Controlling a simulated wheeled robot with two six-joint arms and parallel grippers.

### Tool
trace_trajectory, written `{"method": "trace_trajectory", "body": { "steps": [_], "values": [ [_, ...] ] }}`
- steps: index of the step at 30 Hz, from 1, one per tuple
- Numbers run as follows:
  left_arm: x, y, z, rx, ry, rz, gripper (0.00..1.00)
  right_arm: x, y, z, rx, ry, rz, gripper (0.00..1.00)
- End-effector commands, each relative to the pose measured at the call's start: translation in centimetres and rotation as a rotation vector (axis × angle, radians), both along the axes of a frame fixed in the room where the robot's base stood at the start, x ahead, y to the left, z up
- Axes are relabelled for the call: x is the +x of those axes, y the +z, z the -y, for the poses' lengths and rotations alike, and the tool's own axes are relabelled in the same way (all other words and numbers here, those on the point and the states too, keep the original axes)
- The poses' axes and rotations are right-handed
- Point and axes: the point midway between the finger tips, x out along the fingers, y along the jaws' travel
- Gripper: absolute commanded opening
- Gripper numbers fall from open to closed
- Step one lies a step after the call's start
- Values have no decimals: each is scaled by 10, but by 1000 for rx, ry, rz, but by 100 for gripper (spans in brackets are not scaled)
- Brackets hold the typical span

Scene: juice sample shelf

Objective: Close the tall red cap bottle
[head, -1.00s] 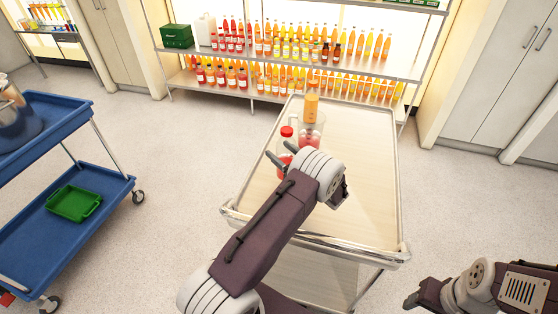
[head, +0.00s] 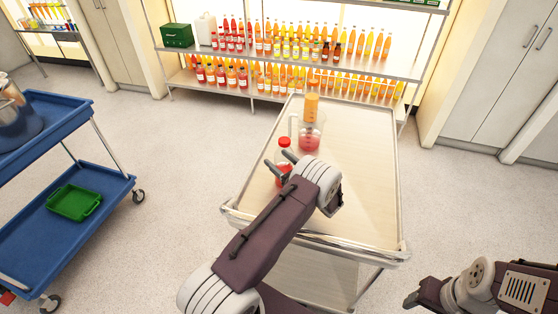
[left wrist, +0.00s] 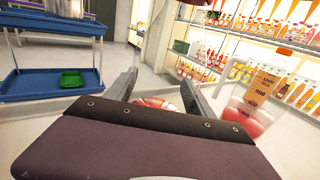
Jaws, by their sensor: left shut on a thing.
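The tall clear bottle (head: 283,178) with red liquid stands on the cart's top, and its red cap (head: 284,142) shows at its top. Whether the cap is tight cannot be told. My left gripper (head: 279,164) is shut on the bottle's body below the cap, with a finger on either side. In the left wrist view red liquid (left wrist: 155,102) shows between the fingers, partly hidden by my gripper's housing. My right gripper (head: 411,299) is at the lower right, far from the bottle, and its opening cannot be made out.
The cart's right side is clear. Shelves of bottles (head: 300,64) stand behind. A blue cart (head: 110,187) with a green tray (head: 74,203) is at the left.

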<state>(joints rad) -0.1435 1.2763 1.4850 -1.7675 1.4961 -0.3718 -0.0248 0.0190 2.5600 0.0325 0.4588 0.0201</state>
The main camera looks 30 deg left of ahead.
Motion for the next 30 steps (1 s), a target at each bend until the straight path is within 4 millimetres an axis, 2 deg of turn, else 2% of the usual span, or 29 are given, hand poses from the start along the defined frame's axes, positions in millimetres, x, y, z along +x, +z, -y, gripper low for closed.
{"method": "trace_trajectory", "body": {
  "steps": [2, 3, 4, 5, 16, 30],
  "values": [
    [0, -4, 0, 1, 0, 0, 0, 0, -4, 0, 0, 0, 0, 60],
    [0, -2, 0, 0, 0, 0, 73, 0, -2, 0, 0, 0, 0, 60],
    [0, -2, 0, 0, 0, 0, 81, 0, -2, 0, 0, 0, 0, 60],
    [0, -2, 0, 0, 0, -1, 84, 0, -2, 0, 0, 0, 0, 60],
    [-1, 1, 4, 0, -2, -1, 84, 0, 0, 0, 0, 0, 0, 60],
    [-34, -1, 96, 1, -4, -1, 84, 0, -10, 0, 0, 0, 0, 60]
  ]
}}
